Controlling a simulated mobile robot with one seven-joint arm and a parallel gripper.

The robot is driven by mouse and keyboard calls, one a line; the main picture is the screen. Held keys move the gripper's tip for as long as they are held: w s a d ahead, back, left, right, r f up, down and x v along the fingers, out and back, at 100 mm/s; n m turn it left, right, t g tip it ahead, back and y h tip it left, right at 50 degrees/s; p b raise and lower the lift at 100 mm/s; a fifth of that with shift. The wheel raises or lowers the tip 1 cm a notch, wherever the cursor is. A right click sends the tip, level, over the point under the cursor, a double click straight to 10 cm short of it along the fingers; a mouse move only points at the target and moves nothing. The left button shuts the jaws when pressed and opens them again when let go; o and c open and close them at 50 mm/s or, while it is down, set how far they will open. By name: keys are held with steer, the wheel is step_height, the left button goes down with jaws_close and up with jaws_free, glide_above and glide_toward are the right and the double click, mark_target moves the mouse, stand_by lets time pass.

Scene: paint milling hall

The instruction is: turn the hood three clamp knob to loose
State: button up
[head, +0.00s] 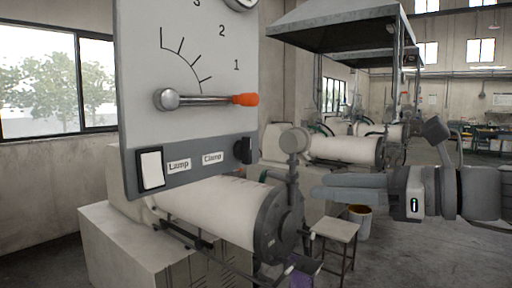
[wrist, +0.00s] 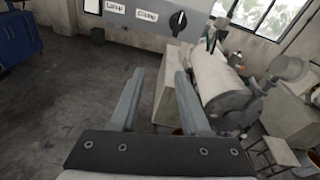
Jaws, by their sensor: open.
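The clamp knob (head: 243,150) is a small black knob at the lower right of a light grey control panel (head: 140,100), beside a label reading "Clamp". In the wrist view the knob (wrist: 178,20) is near the top, round and dark with a pale pointer line, close to upright and leaning slightly right. No loose or tight marks are readable. My gripper (head: 318,190) is right of the panel and lower than the knob, apart from it. In the wrist view my gripper (wrist: 161,72) is open and empty, its fingers apart below the knob. No hood number is visible.
The panel also carries an orange-tipped lever (head: 210,100), a white lamp switch (head: 151,169) and a gauge. A white mill drum (head: 215,208) lies below and behind the panel. A stool (head: 336,232) and a bucket (head: 358,218) stand beyond my gripper.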

step_height(320, 180, up, 4)
steer(key=w+d+m+t, duration=0.1)
steer(key=d+m, duration=0.1)
steer(key=y+p, duration=0.1)
steer(key=p, duration=0.2)
glide_toward(251, 144)
steer(key=x, duration=0.8)
steer(key=shift+w+a, duration=0.1)
steer(key=shift+a, duration=0.1)
steer(key=shift+c, duration=0.3)
jaws_close()
